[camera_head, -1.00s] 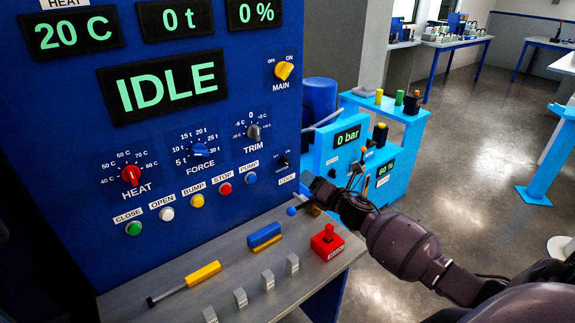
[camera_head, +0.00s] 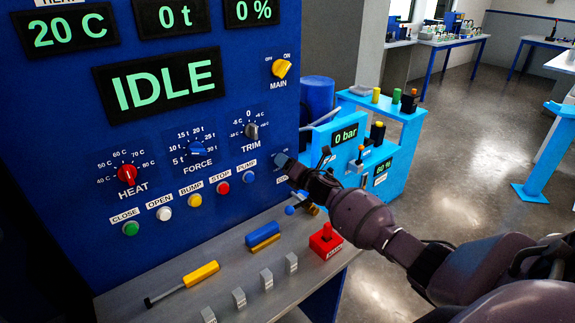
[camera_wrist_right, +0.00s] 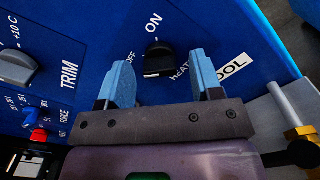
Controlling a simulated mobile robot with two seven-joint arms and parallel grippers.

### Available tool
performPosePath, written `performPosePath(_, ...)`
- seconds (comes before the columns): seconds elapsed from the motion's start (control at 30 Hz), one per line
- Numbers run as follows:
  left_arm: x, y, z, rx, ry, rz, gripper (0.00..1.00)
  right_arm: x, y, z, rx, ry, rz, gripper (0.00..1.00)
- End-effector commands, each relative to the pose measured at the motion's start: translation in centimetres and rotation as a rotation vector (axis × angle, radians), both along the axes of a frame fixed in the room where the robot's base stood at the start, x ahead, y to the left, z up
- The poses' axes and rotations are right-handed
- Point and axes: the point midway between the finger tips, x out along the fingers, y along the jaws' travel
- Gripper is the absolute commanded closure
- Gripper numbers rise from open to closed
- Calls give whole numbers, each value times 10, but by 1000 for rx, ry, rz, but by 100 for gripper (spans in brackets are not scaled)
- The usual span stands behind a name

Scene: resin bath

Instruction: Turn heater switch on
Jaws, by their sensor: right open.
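The black heater switch (camera_wrist_right: 158,60) shows on the blue panel in the right wrist view. Its labels read ON and OFF, and a label starting "HEAT" beside it is partly hidden by a finger. Its pointer direction is hard to tell. My right gripper (camera_wrist_right: 161,72) is open, with its two blue fingers on either side of the switch in that view; I cannot tell whether they touch it. My left gripper is not in view.
The trim knob (camera_head: 251,131) and blue pump button (camera_head: 249,177) are close to the gripper's left. The yellow main switch (camera_head: 281,68) is above. A red switch box (camera_head: 326,241) stands on the shelf below. A light-blue pump unit (camera_head: 345,150) stands right of the panel.

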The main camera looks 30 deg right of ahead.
Motion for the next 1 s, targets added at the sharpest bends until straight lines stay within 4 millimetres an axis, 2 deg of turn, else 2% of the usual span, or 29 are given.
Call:
performPosePath(0.17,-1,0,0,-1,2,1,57,0,0,0,0,0,0,40)
performPosePath(0.5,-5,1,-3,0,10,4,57,0,0,0,0,0,0,90)
performPosePath(0.77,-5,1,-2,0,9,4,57,0,0,0,27,2,0,90)
performPosePath(1.0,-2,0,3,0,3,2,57,0,0,1,147,11,-1,90)
